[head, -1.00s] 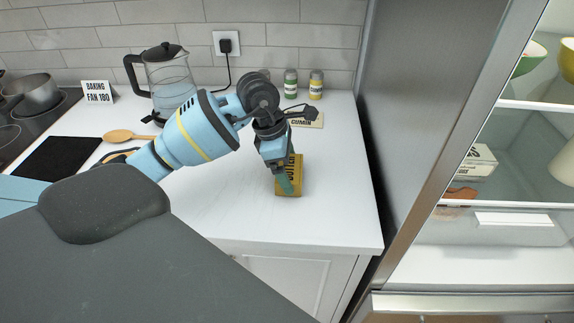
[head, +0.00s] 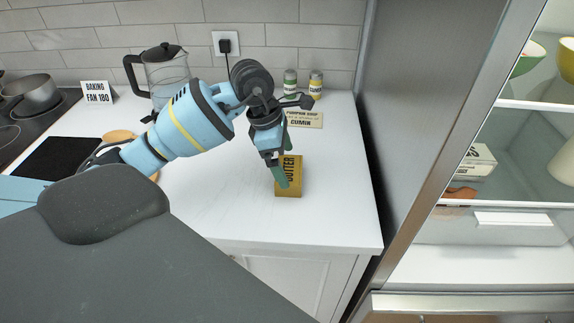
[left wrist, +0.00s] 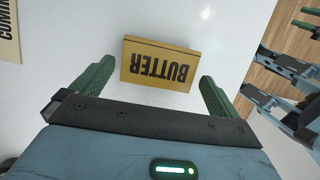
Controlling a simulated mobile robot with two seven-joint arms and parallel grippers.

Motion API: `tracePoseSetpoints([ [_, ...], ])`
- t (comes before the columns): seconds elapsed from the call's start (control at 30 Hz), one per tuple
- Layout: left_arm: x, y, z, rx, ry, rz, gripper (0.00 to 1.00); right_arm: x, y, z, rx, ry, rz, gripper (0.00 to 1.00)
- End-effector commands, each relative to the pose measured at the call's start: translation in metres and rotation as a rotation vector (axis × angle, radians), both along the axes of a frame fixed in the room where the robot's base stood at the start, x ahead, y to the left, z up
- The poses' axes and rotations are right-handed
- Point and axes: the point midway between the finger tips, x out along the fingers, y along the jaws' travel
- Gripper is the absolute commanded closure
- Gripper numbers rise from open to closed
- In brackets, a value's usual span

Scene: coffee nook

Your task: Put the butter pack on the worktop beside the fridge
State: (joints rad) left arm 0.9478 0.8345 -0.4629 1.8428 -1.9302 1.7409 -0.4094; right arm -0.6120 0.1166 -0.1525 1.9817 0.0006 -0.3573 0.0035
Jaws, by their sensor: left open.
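The butter pack (head: 290,179) is a yellow box with dark lettering. It stands on the white worktop (head: 330,215), close to the side of the fridge. My left gripper (head: 280,178) is just behind and above it, partly in front of its left side in the head view. In the left wrist view the butter pack (left wrist: 160,65) lies just beyond and between the two green fingertips (left wrist: 157,78), with gaps at both sides. The left gripper is open and empty.
The open fridge (head: 480,240) at right holds bowls and a white box (head: 478,160). Behind the arm stand a kettle (head: 166,75), spice jars (head: 316,84) and a cumin card (head: 303,121). A black board (head: 55,158) lies at left. The front right worktop is clear.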

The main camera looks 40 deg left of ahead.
Motion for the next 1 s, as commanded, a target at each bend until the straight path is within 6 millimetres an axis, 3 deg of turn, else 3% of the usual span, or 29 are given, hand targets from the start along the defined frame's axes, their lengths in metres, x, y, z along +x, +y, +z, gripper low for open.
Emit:
tracePoseSetpoints([
  [0.2, -0.006, 0.012, 0.045, 0.001, -0.006, 0.002, 0.0, 0.0, 0.0, 0.0, -0.001, 0.0, 0.001, 0.57],
  [0.4, -0.011, 0.02, 0.075, 0.0, -0.004, 0.001, 0.0, 0.0, 0.0, 0.0, -0.001, -0.001, 0.001, 0.57],
  [0.6, -0.014, 0.023, 0.087, 0.001, -0.001, -0.001, 0.0, 0.001, 0.0, 0.001, -0.001, -0.002, 0.001, 0.57],
  [1.0, -0.014, 0.023, 0.088, -0.001, 0.0, 0.0, 0.0, 0.001, 0.001, 0.001, 0.003, -0.002, -0.002, 0.57],
])
